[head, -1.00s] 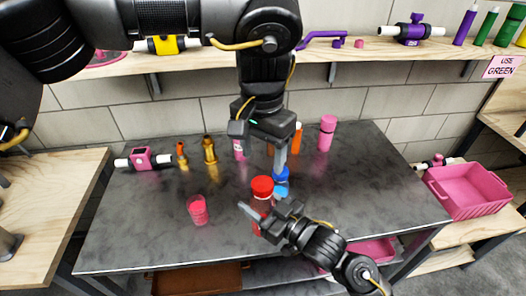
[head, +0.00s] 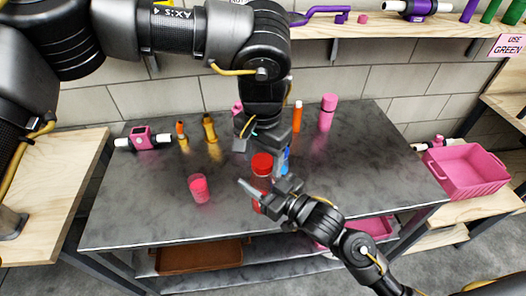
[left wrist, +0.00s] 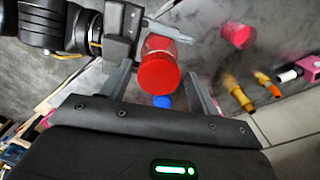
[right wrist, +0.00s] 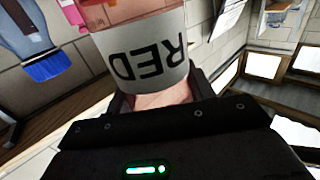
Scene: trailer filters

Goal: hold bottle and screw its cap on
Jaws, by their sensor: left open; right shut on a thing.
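A bottle (head: 258,192) with a white label reading RED shows upside down in the right wrist view (right wrist: 150,55). A red cap (head: 262,163) sits at its top in the head view; whether it is threaded on, I cannot tell. My right gripper (head: 264,197) is shut on the bottle's body and hides part of it. My left gripper (head: 266,143) is open, just behind and above the cap. In the left wrist view the cap (left wrist: 158,76) lies between its two spread fingers, with no clear contact.
A blue-capped bottle (head: 286,158) stands close behind the red one, partly hidden. A pink-red cup (head: 198,188) is to the left. Gold bottles (head: 210,128), an orange marker (head: 297,117) and a pink bottle (head: 327,113) stand toward the back. The front left of the table is clear.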

